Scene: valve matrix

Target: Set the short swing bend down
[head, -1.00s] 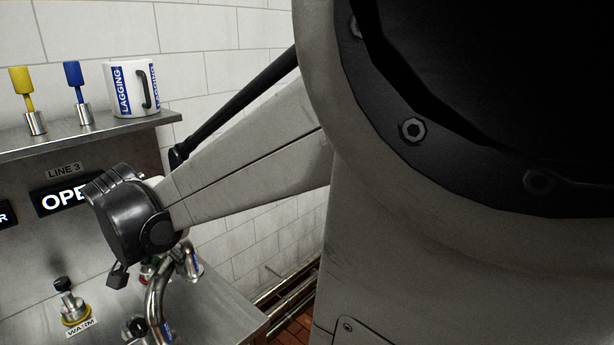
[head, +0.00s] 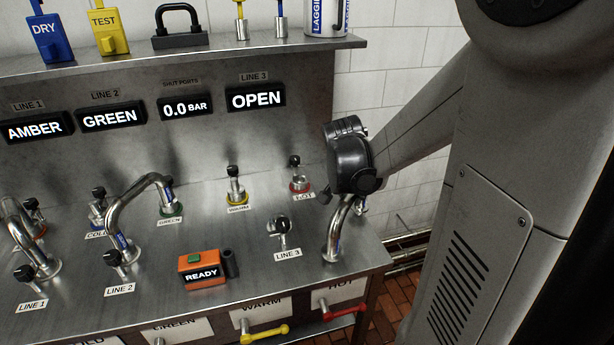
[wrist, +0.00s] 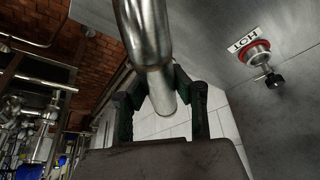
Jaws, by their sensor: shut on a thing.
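The short swing bend (head: 338,232) is a polished steel pipe at the right end of the bench, right of the LINE 3 label. Its lower end stands on the bench and its upper part rises to my gripper (head: 352,192). In the wrist view the bend (wrist: 152,45) runs down between the two dark fingers of my gripper (wrist: 160,108), which is shut on it. In the head view my wrist hides the fingers. The red-ringed HOT port (head: 300,184) is behind and left of the bend, apart from it; it also shows in the wrist view (wrist: 256,52).
The LINE 3 display (head: 256,97) reads OPEN. The yellow-ringed WARM port (head: 236,194) and the LINE 3 valve (head: 282,234) stand to the left. Another bend (head: 128,205) spans LINE 2 to GREEN. An orange READY box (head: 203,270) sits near the front edge. A shelf (head: 180,58) is above.

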